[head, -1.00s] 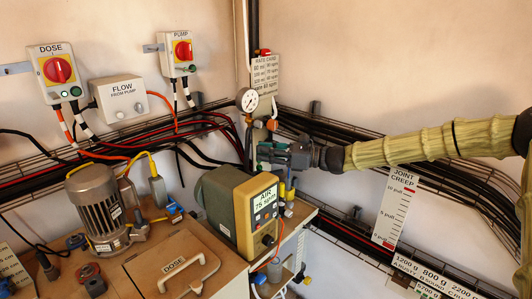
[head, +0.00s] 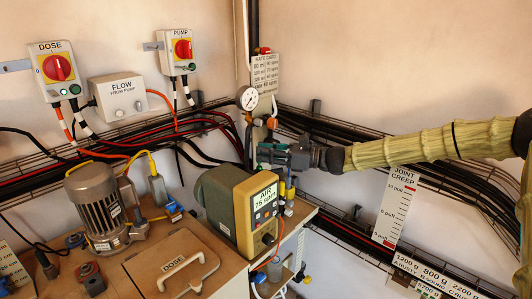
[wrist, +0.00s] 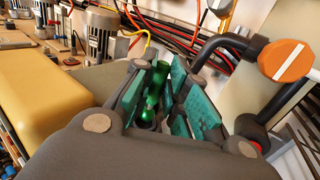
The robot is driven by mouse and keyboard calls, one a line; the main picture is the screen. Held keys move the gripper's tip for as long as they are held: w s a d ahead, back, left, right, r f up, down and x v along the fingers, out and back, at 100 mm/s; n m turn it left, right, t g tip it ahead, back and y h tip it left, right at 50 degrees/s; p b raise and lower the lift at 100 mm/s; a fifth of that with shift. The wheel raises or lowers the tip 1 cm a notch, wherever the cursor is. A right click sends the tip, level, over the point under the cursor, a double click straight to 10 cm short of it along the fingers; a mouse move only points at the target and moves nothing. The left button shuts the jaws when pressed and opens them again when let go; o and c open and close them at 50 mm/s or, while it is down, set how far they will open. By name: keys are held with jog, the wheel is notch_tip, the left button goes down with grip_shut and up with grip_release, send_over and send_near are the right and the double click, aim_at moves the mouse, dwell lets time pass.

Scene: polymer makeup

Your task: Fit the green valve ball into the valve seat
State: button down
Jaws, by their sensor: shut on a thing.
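A shiny green part (wrist: 156,86), which I take to be the valve ball, lies between the teal finger pads in the wrist view. It looks narrow and elongated there. My gripper (head: 272,154) is shut on it, with the fingers pointing left in the head view, just below the pipework under the pressure gauge. The teal fingers also show in the wrist view (wrist: 163,100). In the head view the gripper hides the ball. I cannot make out the valve seat for certain in either view, nor whether the ball touches anything beyond the fingers.
A yellow-fronted air unit (head: 257,212) stands just below and left of my gripper. A pressure gauge (head: 247,98) and a rate card (head: 265,74) are above it. Black pipe with an orange-capped handle (wrist: 286,61) is close at right in the wrist view. Cable trays run behind.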

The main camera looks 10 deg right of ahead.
jog(key=shift+f+b, duration=0.85)
jog(key=shift+f, duration=0.6)
dwell(0.3)
jog(key=c, duration=1.3)
grip_release()
jog(key=shift+c, duration=0.2)
